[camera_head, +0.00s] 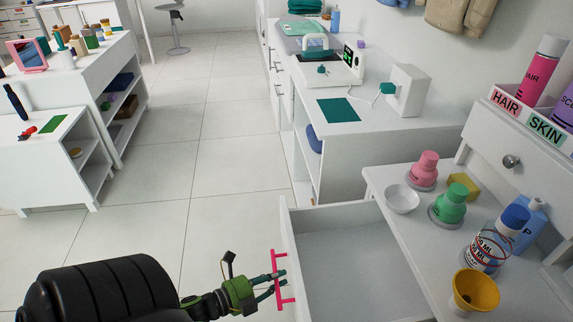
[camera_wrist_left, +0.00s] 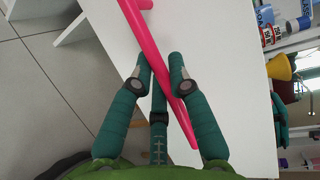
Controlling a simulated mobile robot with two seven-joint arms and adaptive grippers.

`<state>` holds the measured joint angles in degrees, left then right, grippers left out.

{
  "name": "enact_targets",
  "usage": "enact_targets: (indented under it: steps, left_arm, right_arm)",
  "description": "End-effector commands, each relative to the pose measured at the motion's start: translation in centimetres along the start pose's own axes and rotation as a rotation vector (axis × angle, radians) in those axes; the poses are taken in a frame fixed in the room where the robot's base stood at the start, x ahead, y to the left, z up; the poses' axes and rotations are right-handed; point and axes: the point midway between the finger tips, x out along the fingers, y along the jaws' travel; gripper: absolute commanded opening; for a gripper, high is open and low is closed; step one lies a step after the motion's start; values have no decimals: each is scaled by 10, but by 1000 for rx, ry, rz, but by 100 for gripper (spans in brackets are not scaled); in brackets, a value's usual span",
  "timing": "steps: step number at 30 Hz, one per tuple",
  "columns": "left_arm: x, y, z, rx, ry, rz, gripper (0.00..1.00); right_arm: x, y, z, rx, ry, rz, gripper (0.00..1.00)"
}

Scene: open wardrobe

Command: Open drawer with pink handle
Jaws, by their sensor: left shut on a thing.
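The white drawer (camera_head: 350,232) stands pulled out from the white cabinet at the lower right, and its inside looks empty. Its pink handle (camera_head: 275,262) is on the front panel. My left gripper (camera_head: 281,283) is at the handle, coming in from the left. In the left wrist view the pink handle (camera_wrist_left: 150,50) runs between the teal fingers of my left gripper (camera_wrist_left: 163,75), which is shut on it. The white drawer front (camera_wrist_left: 225,75) lies behind the fingers. My right gripper is not in view.
Open tiled floor (camera_head: 225,165) lies left of the drawer.

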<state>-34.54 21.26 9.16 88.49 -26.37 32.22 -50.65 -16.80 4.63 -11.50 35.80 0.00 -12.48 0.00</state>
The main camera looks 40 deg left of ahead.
Motion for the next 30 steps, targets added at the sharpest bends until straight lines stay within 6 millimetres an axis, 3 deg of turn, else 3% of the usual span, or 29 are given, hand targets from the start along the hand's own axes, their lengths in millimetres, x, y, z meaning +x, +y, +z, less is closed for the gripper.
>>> enact_targets:
  steps: [9, 10, 12, 23, 30]
  left_arm:
    - [-1, 1, 0, 2, -1, 2, 0]
    - [-1, 1, 0, 2, -1, 2, 22]
    - [-1, 1, 0, 1, -1, 2, 43]
    - [-3, 1, 0, 0, -1, 1, 43]
    - [-39, 2, 0, -2, -1, 5, 43]
  right_arm:
    - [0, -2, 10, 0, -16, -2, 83]
    - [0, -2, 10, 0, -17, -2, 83]
    - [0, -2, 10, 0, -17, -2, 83]
    - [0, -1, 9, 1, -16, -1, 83]
    - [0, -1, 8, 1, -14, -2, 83]
